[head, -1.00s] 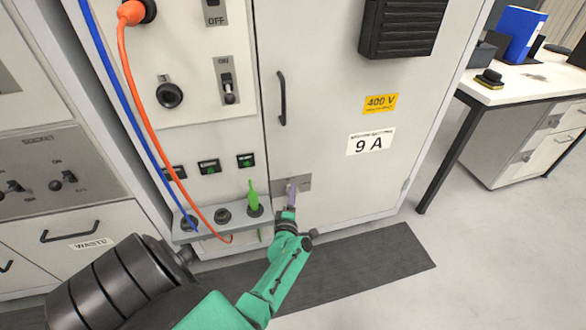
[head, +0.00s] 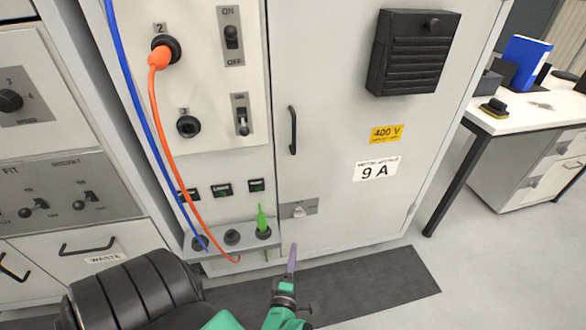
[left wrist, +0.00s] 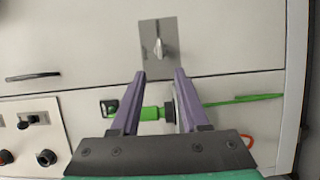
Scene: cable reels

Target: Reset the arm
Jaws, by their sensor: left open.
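My left gripper (head: 290,262) is in front of the grey cabinet, low and just below the door latch (head: 298,209). In the left wrist view its two purple fingers (left wrist: 160,76) are apart with nothing between their tips. The latch plate (left wrist: 158,45) with its small knob shows beyond the fingertips, apart from them. A green plug (head: 263,222) stands in a socket of the small shelf to the left of the gripper. In the left wrist view a green plug (left wrist: 150,113) shows behind the fingers. My right gripper is in neither view.
An orange cable (head: 165,140) and a blue cable (head: 127,75) hang over the panel at the left. The cabinet door has a black handle (head: 292,130). A dark mat (head: 385,285) lies on the floor. A desk (head: 540,115) stands at the right.

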